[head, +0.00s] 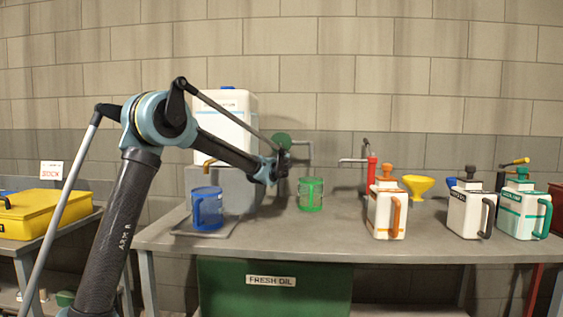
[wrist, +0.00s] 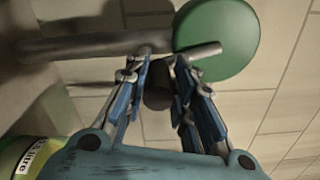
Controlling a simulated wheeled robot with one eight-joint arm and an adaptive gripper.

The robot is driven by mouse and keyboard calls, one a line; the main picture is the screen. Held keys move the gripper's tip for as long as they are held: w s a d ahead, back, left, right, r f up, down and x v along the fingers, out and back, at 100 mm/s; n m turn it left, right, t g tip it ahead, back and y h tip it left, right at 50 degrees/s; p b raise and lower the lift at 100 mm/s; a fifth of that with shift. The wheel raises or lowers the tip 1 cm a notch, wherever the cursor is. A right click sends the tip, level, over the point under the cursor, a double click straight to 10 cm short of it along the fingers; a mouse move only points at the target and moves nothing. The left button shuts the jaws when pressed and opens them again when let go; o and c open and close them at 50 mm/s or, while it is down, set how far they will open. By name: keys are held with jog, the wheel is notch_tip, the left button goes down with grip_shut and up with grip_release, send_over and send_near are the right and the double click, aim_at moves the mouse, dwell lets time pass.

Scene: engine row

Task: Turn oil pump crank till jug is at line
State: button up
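The oil pump's round green disc (head: 282,140) stands behind the middle of the bench; it also shows in the wrist view (wrist: 222,38), with a bare metal crank bar (wrist: 205,52) across it. My gripper (head: 278,166) is at the crank. In the wrist view its fingers (wrist: 163,60) lie close on both sides of the dark crank handle (wrist: 158,88) and appear shut on it. A green jug (head: 311,194) stands upright on the bench to the right; a green jug edge with a "litre" label (wrist: 32,158) shows at lower left in the wrist view. Its oil level and line are not readable.
A blue jug (head: 207,210) stands on a tray before a white tank (head: 232,108). Right are a red pump (head: 371,175), orange-handled jug (head: 387,212), yellow funnel (head: 418,186) and more white jugs (head: 470,210). The bench front (head: 300,240) is clear.

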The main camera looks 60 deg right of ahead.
dwell(0.4)
jog(key=v, duration=1.2)
dwell(0.4)
